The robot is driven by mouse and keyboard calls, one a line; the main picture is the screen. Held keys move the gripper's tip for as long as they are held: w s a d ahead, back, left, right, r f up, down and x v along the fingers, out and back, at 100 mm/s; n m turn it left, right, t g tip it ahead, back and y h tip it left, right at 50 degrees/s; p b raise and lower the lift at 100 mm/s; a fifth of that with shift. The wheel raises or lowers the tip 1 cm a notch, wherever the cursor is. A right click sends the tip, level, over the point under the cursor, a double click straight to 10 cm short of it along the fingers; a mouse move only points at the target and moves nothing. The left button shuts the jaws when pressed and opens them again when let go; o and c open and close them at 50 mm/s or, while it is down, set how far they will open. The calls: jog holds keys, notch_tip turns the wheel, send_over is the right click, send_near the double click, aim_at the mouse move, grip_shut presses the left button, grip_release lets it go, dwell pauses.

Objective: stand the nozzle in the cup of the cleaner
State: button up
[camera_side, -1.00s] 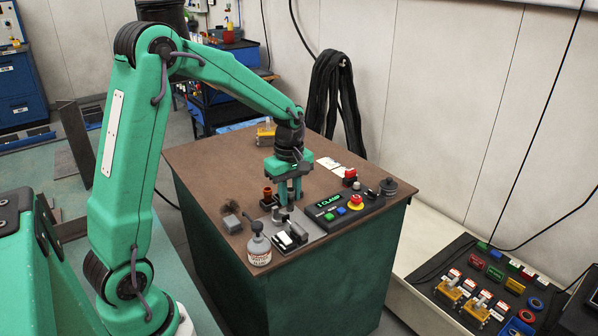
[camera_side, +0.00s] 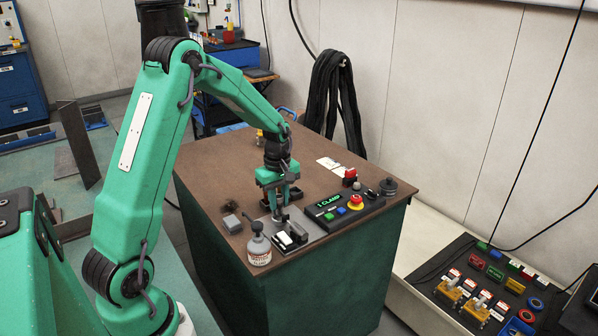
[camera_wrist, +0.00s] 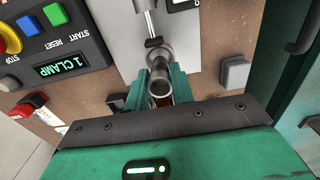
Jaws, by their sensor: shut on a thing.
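My gripper (camera_wrist: 161,90) is shut on the nozzle (camera_wrist: 159,87), a grey metal tube whose round open end shows between the fingers in the wrist view. A round grey metal rim (camera_wrist: 161,57), apparently the cup of the cleaner, lies just above the nozzle in that picture. The nozzle looks beside the cup rather than in it; their height gap is unclear. In the side view my gripper (camera_side: 277,203) is low over the back of the cleaner's grey plate (camera_side: 312,232). The fingers largely hide the nozzle and cup there.
A small grey block (camera_side: 232,223) lies left. A control box (camera_side: 343,207) with lit "1 CLAMP" display and buttons stands right. A dark tray (camera_side: 296,194) is behind my gripper. The brown tabletop (camera_side: 215,165) is clear toward back left.

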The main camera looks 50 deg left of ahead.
aim_at(279, 197)
jog(key=shift+f, duration=0.95)
jog(key=shift+f, duration=0.1)
jog(key=o, duration=1)
notch_tip(279, 197, up, 12)
jog(key=shift+r, duration=0.15)
